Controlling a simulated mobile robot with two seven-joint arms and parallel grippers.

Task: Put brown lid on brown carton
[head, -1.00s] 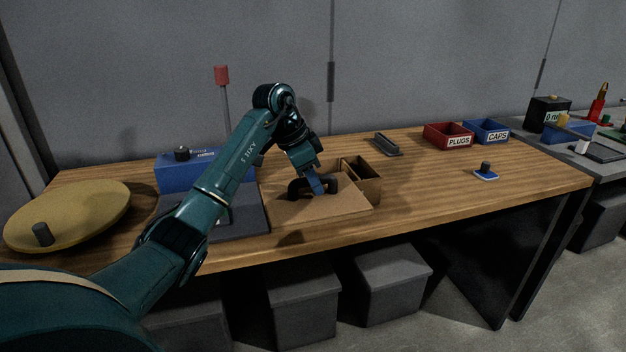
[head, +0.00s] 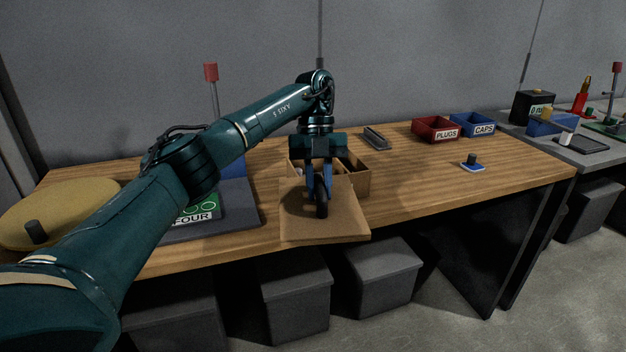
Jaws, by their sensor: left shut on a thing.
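The brown lid (head: 345,215) is a flat square panel with a black handle (head: 321,206) on top. My left gripper (head: 318,190) is shut on that handle, pointing down. The brown carton (head: 359,180) is an open box with inner dividers, standing on the table just behind the lid. The lid and gripper hide its front and part of its left side. The lid's near edge overlaps the table's front edge in the picture; I cannot tell its exact height or whether it touches the carton. My right gripper is not in view.
On the wooden table (head: 430,185), a dark grey pad with a green FOUR label (head: 196,210) and a round yellow disc (head: 75,205) lie left. A grey tray (head: 376,139), red PLUGS bin (head: 434,130), blue CAPS bin (head: 472,126) and small blue knobbed piece (head: 472,163) are right.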

